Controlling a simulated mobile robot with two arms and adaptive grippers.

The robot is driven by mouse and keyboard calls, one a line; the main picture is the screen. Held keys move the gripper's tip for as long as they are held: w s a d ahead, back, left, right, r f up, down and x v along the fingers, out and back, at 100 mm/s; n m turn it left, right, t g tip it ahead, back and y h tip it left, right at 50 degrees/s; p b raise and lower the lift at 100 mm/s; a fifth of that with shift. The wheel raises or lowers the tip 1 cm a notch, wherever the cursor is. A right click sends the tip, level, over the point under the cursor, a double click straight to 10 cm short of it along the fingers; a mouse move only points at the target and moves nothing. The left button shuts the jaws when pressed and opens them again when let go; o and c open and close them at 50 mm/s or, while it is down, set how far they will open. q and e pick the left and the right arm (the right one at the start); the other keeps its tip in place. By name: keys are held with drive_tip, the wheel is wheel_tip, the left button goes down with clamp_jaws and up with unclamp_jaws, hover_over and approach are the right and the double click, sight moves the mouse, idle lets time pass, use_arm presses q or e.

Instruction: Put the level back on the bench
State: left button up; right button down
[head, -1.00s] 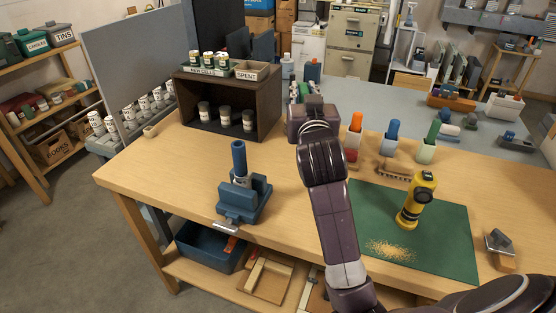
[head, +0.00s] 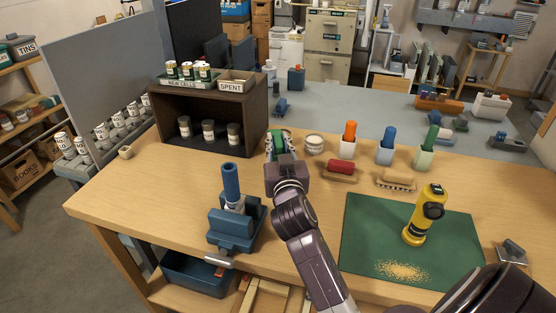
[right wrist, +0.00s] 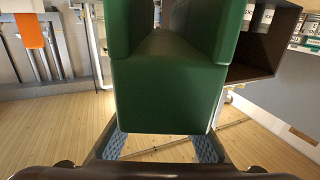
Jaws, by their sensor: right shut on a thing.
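My right gripper (head: 279,147) is shut on the green level (head: 279,143), over the wooden bench (head: 150,185) just right of the dark open box. In the head view the level is seen nearly end-on and is mostly hidden by the gripper. In the right wrist view the level (right wrist: 165,97) fills the middle as a green beam with a grooved top, between the two finger pads (right wrist: 157,148). I cannot tell whether the level touches the bench top. My left gripper is not in view.
A blue vise (head: 236,215) stands at the bench's front left. The dark box (head: 252,125) is close left of the gripper. Cups (head: 348,148), brushes and a green mat (head: 365,225) with a yellow tool (head: 424,215) lie right. Bench between vise and mat is partly clear.

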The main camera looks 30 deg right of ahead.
drive_tip(key=shift+f, duration=0.7)
wheel_tip(320, 180, down, 3)
drive_tip(key=shift+r+b, duration=0.1)
drive_tip(key=shift+b, duration=0.25)
drive_tip(key=shift+f, duration=0.35)
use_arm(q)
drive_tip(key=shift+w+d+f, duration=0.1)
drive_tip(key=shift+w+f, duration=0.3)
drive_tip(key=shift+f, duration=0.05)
use_arm(e)
drive_tip(key=shift+f, duration=0.1)
drive_tip(key=c, duration=1.7)
unclamp_jaws()
drive_tip(key=shift+f, duration=0.1)
drive_tip(key=shift+c, duration=0.2)
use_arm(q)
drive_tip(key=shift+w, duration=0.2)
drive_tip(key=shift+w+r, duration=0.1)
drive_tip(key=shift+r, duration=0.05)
